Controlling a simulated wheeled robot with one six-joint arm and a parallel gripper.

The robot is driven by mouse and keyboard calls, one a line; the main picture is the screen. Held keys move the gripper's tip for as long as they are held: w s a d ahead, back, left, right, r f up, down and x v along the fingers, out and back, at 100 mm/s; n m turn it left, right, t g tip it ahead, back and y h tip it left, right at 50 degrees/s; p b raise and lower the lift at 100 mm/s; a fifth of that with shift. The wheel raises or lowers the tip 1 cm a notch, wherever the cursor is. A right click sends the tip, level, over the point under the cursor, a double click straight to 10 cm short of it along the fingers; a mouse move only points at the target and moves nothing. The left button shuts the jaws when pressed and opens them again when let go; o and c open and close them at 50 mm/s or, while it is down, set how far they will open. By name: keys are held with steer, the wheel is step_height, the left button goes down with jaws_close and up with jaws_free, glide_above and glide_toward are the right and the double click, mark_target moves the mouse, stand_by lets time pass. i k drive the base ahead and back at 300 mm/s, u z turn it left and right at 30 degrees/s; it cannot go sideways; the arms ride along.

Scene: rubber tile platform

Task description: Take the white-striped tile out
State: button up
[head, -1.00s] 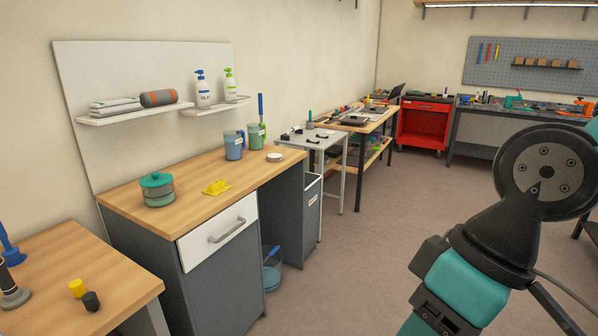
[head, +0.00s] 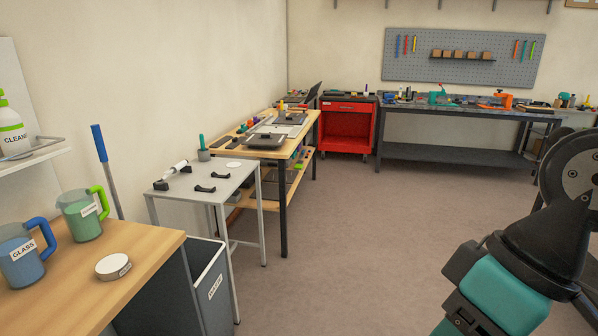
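I cannot make out a white-striped tile in the head view. Dark and light flat pieces (head: 267,140) lie on the wooden table in the middle distance, too small to tell apart. My gripper is not in view. Only part of my arm, teal and black, shows at the lower right, over the floor and apart from the tables.
A small grey table (head: 222,182) with black handles stands at left centre. Nearer are a wooden counter (head: 140,262), a blue mug (head: 22,258), a green mug (head: 84,216) and a waste bin (head: 212,285). A red cabinet (head: 346,127) and grey workbench (head: 455,115) stand at the back. The middle floor (head: 370,230) is clear.

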mark_target(255, 140)
steer(key=z, duration=0.05)
steer(key=i, duration=2.1)
steer(key=u, duration=0.4)
steer(key=i, duration=2.3)
steer(key=u, duration=0.45)
